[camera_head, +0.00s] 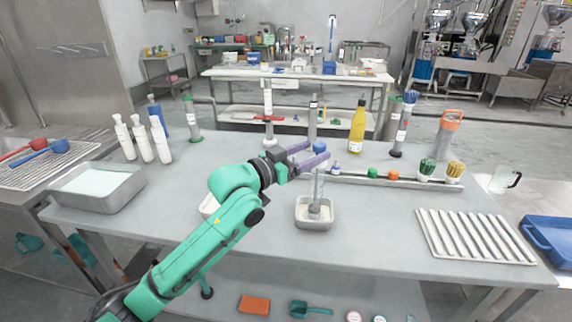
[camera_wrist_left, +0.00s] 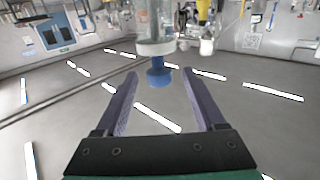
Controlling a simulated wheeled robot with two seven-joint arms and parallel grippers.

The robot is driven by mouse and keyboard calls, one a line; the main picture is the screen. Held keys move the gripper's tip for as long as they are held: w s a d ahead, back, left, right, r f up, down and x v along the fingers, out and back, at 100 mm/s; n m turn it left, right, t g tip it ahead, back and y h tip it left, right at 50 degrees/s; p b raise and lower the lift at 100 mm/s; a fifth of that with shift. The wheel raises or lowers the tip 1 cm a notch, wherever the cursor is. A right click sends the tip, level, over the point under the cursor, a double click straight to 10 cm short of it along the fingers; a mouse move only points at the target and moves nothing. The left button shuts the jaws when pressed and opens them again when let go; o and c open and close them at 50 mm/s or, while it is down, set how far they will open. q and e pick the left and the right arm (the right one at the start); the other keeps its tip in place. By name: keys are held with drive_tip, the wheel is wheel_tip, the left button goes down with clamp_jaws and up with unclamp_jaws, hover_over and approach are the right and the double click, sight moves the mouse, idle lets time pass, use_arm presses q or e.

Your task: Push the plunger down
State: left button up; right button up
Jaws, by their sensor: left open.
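A clear upright tube with a grey lower part (camera_head: 315,208), apparently the plunger piece, stands in a small white-lined metal tray (camera_head: 301,222) at the middle of the table. My left gripper (camera_head: 320,152) is open, its purple fingers just above and behind the tube's top. In the wrist view, a cylinder with a blue end (camera_wrist_left: 159,74) lies between and beyond the open fingers of my left gripper (camera_wrist_left: 160,82). I cannot tell whether this is the same piece. No contact with the fingers shows. My right gripper is not seen.
A metal rack with coloured brushes (camera_head: 395,183) lies behind the tray. A yellow bottle (camera_head: 357,130) and several grey cylinders stand farther back. A ridged tray (camera_head: 472,237) lies at the right and a metal pan (camera_head: 97,187) at the left. The table's front middle-right is clear.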

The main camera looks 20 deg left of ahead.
use_arm(q)
drive_tip(key=b+v, duration=0.3)
drive_tip(key=v, duration=0.8)
